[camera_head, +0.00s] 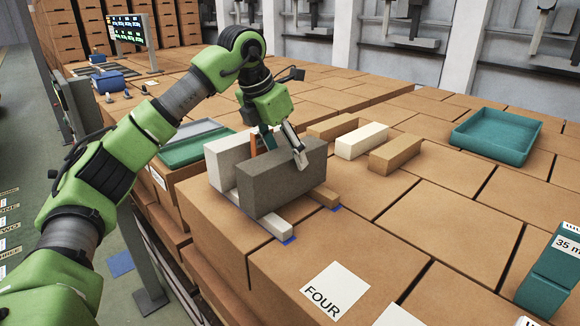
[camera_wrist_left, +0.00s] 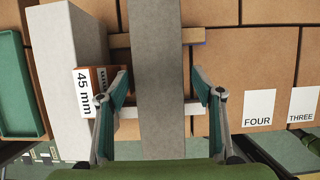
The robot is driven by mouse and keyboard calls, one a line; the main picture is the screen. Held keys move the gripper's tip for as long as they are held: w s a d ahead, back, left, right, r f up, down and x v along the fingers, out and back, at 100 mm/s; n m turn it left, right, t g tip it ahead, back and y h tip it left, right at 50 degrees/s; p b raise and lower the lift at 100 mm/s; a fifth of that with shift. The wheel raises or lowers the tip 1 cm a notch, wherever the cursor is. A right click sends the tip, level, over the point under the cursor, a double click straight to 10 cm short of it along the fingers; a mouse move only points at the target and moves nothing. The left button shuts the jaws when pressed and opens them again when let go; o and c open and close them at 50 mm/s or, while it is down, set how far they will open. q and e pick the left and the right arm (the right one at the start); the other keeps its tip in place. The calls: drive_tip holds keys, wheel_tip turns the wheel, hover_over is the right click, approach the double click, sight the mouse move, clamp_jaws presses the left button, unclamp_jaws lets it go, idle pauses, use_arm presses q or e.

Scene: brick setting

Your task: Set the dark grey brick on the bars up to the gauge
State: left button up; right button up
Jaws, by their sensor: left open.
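The dark grey brick (camera_head: 285,180) stands lengthwise across two bars, a wooden bar (camera_head: 325,196) and a whitish bar (camera_head: 273,229). It also shows in the wrist view (camera_wrist_left: 157,80). The orange gauge (camera_wrist_left: 92,80), marked 45 mm, stands between it and a light grey brick (camera_wrist_left: 70,80); in the head view only a sliver of the gauge (camera_head: 253,144) shows. My left gripper (camera_wrist_left: 162,100) is open, its fingers on either side of the dark grey brick, with visible gaps. The left finger is beside the gauge and partly covers it. My right gripper is not in view.
Three loose bricks, including a cream one (camera_head: 362,141), lie behind to the right. A teal tray (camera_head: 497,136) stands farther right. A green tray (camera_head: 195,148) is at the left. A teal block marked 35 mm (camera_head: 553,270) stands front right. Paper labels lie on the front.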

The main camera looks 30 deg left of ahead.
use_arm(q)
drive_tip(key=v, duration=0.7)
drive_tip(key=shift+r, duration=0.15)
